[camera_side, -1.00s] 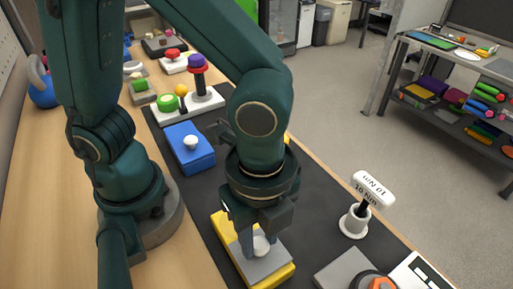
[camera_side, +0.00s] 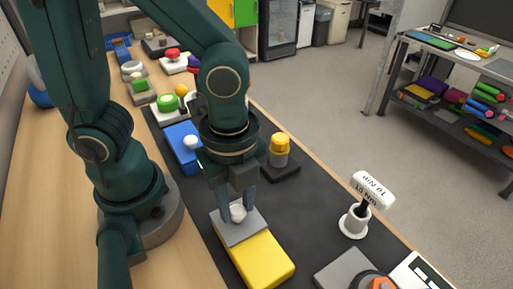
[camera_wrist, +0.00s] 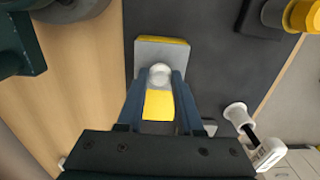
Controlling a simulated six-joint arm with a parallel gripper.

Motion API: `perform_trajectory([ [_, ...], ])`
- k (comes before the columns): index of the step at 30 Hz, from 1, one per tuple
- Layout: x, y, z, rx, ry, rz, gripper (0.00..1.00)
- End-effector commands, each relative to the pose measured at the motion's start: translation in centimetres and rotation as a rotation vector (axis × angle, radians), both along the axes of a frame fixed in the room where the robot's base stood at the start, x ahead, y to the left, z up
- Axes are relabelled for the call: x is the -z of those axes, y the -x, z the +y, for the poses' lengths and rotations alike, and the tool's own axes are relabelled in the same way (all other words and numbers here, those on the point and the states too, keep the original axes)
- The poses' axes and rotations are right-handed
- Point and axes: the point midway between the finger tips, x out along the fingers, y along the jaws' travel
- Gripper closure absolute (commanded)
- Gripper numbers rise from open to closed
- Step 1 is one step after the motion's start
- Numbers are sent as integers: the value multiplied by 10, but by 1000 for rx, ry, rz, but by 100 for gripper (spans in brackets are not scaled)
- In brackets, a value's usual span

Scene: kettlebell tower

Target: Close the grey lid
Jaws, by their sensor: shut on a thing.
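The grey lid (camera_side: 236,232) lies on the yellow box (camera_side: 262,258), at the box's end nearer the blue box. The yellow top is bare on the side toward the front right. My gripper (camera_side: 238,208) points down and is shut on the lid's pale round knob (camera_side: 238,214). In the wrist view the fingers (camera_wrist: 161,78) stand on both sides of the knob (camera_wrist: 160,70). The grey lid (camera_wrist: 150,52) spreads around it, with a thin yellow strip beyond and the yellow box (camera_wrist: 158,106) bare on the near side.
A blue box with a white knob (camera_side: 182,148) stands behind the gripper. A yellow-topped grey post (camera_side: 280,150) is to the right. A white 10 Nm handle (camera_side: 372,190) stands in a holder farther right. The black mat (camera_side: 305,215) between is clear.

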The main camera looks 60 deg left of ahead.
Motion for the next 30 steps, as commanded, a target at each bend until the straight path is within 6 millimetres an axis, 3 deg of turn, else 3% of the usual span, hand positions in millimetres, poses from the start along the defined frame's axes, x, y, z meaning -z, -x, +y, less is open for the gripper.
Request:
perform_trajectory([
  [4,-1,-1,-2,-1,5,-4,100],
  [5,-1,-1,-2,-1,5,-4,57],
  [6,-1,-1,-2,0,5,-4,42],
  [7,-1,-1,-2,0,4,-4,34],
  [18,-4,-1,-2,0,3,-4,34],
  [30,-46,-2,-2,0,5,-7,34],
])
